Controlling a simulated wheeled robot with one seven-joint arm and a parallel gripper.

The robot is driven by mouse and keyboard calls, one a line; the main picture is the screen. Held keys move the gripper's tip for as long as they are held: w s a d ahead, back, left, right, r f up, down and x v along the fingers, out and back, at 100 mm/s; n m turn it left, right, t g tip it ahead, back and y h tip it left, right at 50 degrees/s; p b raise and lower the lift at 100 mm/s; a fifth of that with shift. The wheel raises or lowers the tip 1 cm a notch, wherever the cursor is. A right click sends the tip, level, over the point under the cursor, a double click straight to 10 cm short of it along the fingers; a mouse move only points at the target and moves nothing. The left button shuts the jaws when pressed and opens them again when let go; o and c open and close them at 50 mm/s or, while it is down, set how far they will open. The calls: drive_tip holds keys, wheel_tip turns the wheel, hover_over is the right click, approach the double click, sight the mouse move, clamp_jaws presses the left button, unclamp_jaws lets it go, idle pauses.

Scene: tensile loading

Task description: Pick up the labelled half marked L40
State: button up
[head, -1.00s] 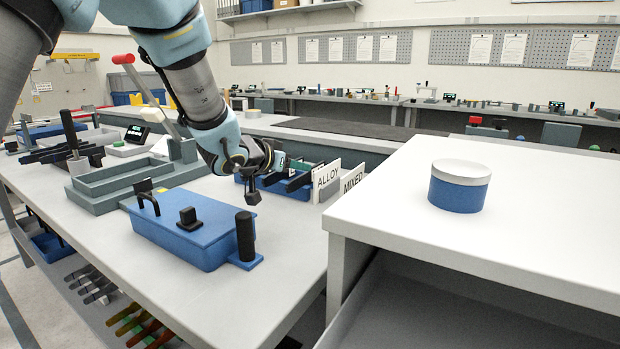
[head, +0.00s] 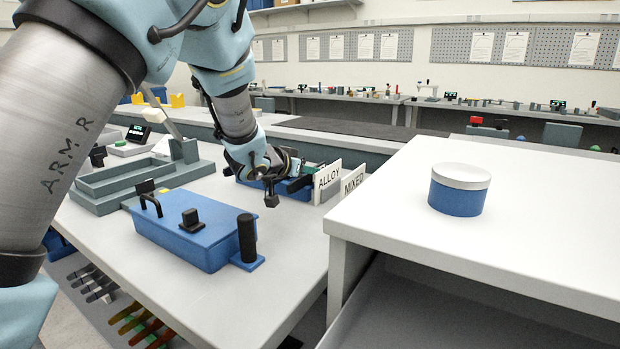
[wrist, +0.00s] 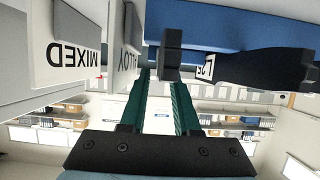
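My gripper (wrist: 163,105) shows two dark teal fingers in the wrist view, apart with nothing seen between them. In the head view it is low at the blue tray (head: 300,190) behind the ALLOY sign (head: 328,180), and its fingertips are partly hidden. The wrist view, which is upside down, shows a black piece (wrist: 262,66) to the right of the fingers, against the blue. It has a small white label (wrist: 206,69) that is partly cut off; I cannot read it as L40. A dark block (wrist: 172,55) is near the fingertips. I cannot make out L40 anywhere.
A MIXED sign (head: 353,181) stands beside the ALLOY sign. A blue lidded box (head: 195,232) with black handles and a grey frame (head: 120,182) are on the bench. A white-topped cabinet (head: 530,220) with a blue round tub (head: 459,192) is at right. Coloured bars (head: 145,325) lie below.

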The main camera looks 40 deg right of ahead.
clamp_jaws()
drive_tip(key=shift+r, duration=0.1)
idle(1.0)
